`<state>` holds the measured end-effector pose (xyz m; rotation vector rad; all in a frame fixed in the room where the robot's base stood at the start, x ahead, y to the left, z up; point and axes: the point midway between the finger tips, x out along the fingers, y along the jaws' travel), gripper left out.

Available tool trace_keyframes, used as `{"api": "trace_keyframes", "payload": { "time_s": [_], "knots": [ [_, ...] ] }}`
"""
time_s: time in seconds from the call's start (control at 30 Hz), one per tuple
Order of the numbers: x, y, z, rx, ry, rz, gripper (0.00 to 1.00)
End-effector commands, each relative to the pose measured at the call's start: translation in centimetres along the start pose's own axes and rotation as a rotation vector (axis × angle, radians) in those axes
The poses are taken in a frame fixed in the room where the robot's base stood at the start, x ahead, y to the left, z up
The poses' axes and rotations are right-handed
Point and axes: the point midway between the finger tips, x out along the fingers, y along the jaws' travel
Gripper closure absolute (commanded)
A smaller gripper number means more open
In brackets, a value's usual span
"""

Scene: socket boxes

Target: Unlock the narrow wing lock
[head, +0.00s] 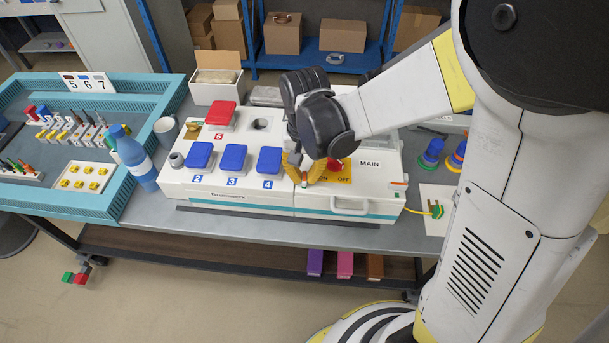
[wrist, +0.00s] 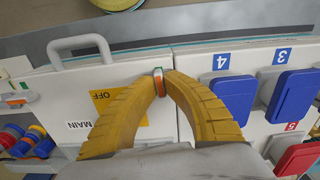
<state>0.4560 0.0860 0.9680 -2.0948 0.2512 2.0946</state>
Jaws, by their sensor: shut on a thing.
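A small wing lock (wrist: 159,84) with white, orange and green parts sits at the seam between the MAIN panel and the panel with the blue covers. My gripper (wrist: 160,76) has its two yellow ribbed fingers closed around it, one on each side; the fingertips partly hide it. In the head view my gripper (head: 304,181) points down at the front edge of the white box (head: 262,201). A second similar lock (wrist: 15,100) is at the far side of the MAIN panel, and it also shows in the head view (head: 398,184), clear of my gripper.
Blue covers (head: 235,157) stand left of my gripper, with a red cover (head: 220,113) behind. A red knob (head: 334,165) on the yellow ON/OFF plate is close on the right. A grey handle (head: 364,208) juts from the front. A blue bottle (head: 134,158) stands left of the box.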

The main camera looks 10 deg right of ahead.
Motion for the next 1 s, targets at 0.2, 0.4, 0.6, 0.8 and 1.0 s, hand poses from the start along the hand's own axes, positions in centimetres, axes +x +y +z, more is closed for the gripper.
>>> {"api": "trace_keyframes", "payload": {
  "time_s": [0.2,0.4,0.6,0.8,1.0],
  "knots": [
    [0.02,0.01,0.02,0.068,0.000,0.000,1.00],
    [0.02,0.01,0.02,0.090,0.000,0.000,1.00],
    [0.02,0.01,0.02,0.092,0.000,0.000,1.00],
    [0.02,0.01,0.02,0.091,0.000,0.000,0.75],
    [0.01,0.01,0.01,0.091,0.000,0.000,0.68]
  ]
}}
